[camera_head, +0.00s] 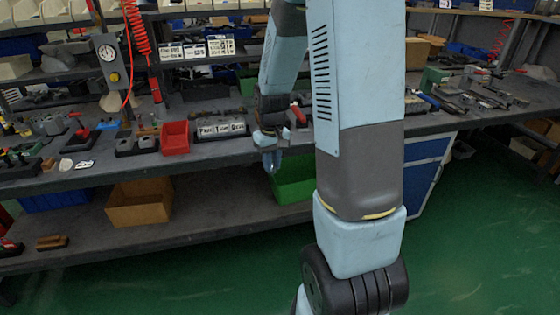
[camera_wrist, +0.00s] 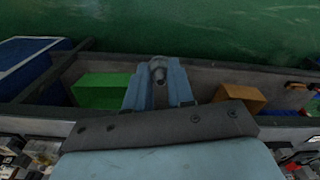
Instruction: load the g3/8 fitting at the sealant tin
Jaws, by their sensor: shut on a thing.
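My gripper (camera_head: 270,161) hangs just in front of the bench's front edge, above the lower shelf. In the wrist view my gripper (camera_wrist: 158,84) is shut on a small grey metal fitting (camera_wrist: 158,72), whose rounded end shows between the fingertips. Its size marking cannot be read. In the head view the fitting is too small to make out. I cannot pick out the sealant tin for certain among the small items on the bench.
The bench (camera_head: 210,157) carries a red bin (camera_head: 175,137), a block with white labels (camera_head: 220,130) and several small parts. A green bin (camera_head: 293,180) and a cardboard box (camera_head: 139,202) stand on the lower shelf. A red coiled hose (camera_head: 137,28) hangs at the left.

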